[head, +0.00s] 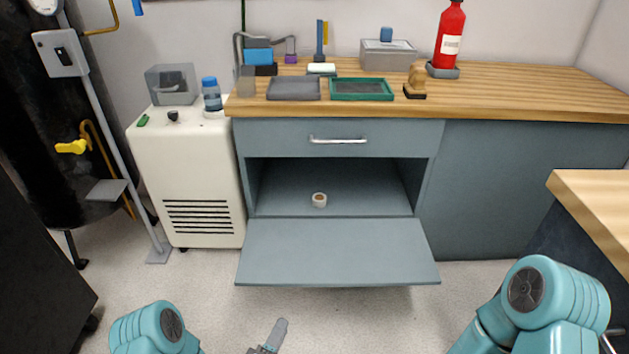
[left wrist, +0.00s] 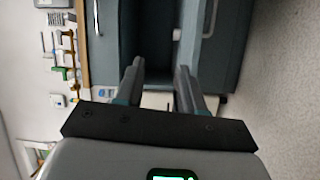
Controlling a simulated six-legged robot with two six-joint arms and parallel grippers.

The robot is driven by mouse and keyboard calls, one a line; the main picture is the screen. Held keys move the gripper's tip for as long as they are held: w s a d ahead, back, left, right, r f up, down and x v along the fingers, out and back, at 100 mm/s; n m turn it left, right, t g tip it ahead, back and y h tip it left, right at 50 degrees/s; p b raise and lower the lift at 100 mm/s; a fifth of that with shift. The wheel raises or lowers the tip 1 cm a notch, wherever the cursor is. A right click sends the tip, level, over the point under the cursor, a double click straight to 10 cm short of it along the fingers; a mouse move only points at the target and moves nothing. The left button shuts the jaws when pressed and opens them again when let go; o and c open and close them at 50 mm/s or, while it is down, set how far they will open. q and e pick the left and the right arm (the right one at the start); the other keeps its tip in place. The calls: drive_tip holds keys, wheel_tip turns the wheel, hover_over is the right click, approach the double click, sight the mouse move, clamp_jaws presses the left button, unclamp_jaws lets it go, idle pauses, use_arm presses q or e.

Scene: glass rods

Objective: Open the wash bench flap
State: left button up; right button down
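The grey-blue wash bench flap (head: 337,252) is folded down and sticks out towards me below an open compartment (head: 335,187). In the left wrist view, turned sideways, the flap (left wrist: 231,45) shows with a pale handle (left wrist: 210,18). A small white roll (head: 319,200) sits inside the compartment; it also shows in the left wrist view (left wrist: 177,34). My left gripper (head: 281,325) is low in front of the flap, apart from it. Its two fingers (left wrist: 160,80) are spread with nothing between them. My right gripper is out of view.
A closed drawer with a silver handle (head: 338,140) is above the compartment. The wooden bench top (head: 520,90) holds trays and a red extinguisher (head: 450,35). A white cabinet unit (head: 187,170) stands left. Another wooden-topped bench (head: 600,205) is at right. Floor before the flap is clear.

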use_arm(q)
drive_tip(key=s+a+f+m+g+y, duration=0.1)
drive_tip(key=s+m+g, duration=0.3)
drive_tip(key=s+g, duration=0.4)
drive_tip(key=s+a+f+m+g+y, duration=0.1)
drive_tip(key=s+a+f+m+g, duration=0.1)
drive_tip(key=s+m+g, duration=0.3)
drive_tip(key=s+f+g, duration=0.1)
drive_tip(key=s+g, duration=0.2)
drive_tip(key=s, duration=0.3)
drive_tip(key=shift+a+f+y, duration=0.15)
drive_tip(key=shift+a+y, duration=0.25)
drive_tip(key=shift+m+g, duration=0.3)
drive_tip(key=shift+m, duration=0.3)
drive_tip(key=r+p, duration=0.9)
drive_tip(key=p, duration=0.1)
drive_tip(key=r+p, duration=1)
drive_tip(key=s+r+p, duration=0.1)
drive_tip(key=r+p, duration=0.8)
drive_tip(key=r, duration=0.1)
drive_tip(key=shift+d+r+p, duration=0.25)
drive_tip(key=shift+p, duration=0.15)
drive_tip(key=shift+f, duration=0.1)
drive_tip(key=shift+w, duration=0.1)
